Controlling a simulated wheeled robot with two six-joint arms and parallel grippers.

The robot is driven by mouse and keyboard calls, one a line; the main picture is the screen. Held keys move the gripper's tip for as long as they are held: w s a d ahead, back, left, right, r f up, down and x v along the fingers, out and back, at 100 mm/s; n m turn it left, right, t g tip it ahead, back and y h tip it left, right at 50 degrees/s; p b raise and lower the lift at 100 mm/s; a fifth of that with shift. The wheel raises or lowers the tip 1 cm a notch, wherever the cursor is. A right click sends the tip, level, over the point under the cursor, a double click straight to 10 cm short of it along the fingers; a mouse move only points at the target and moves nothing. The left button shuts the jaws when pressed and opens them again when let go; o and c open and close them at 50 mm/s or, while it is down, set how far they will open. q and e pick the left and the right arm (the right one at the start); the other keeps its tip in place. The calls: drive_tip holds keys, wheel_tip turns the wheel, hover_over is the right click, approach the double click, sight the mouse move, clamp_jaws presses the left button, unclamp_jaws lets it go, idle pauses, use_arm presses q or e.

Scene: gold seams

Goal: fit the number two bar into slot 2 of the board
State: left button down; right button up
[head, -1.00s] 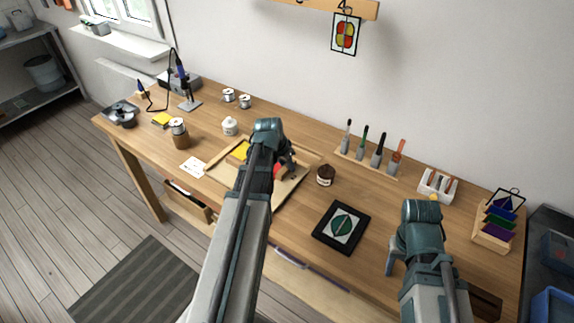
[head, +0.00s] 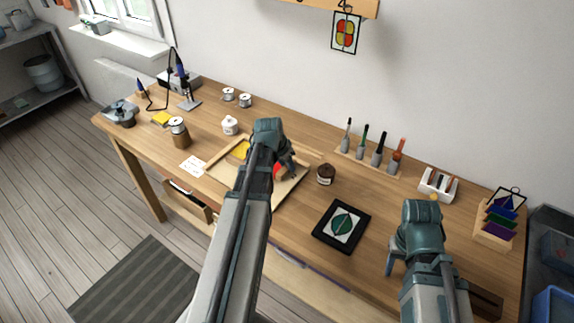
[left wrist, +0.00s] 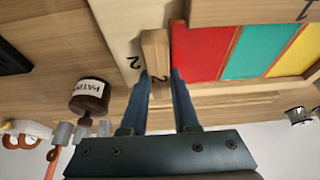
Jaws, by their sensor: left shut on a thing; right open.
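My left gripper (head: 287,166) is over the wooden board (head: 290,195) in the middle of the bench. In the left wrist view its two fingers (left wrist: 160,88) are shut on the number two bar (left wrist: 155,50), a short pale wooden bar. The bar is beside the board's red pane (left wrist: 197,48) and next to a board strip marked 2 (left wrist: 133,62). Whether it is in the slot or just above it, I cannot tell. Teal (left wrist: 247,50) and yellow (left wrist: 292,48) panes lie beyond the red one. My right gripper (head: 393,262) is open and empty near the bench's front right.
A brown patina jar (head: 326,174) stands just right of the board. A black-framed leaf panel (head: 342,226) lies nearer the front. Several upright tools (head: 378,152) stand in a strip behind. A rack of coloured glass (head: 496,225) is at the right end.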

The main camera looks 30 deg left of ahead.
idle(0.3)
use_arm(q)
drive_tip(key=shift+c, duration=0.8)
unclamp_jaws()
wheel_tip(320, 180, up, 7)
drive_tip(key=p, duration=0.7)
use_arm(e)
wheel_tip(320, 180, up, 7)
idle(0.3)
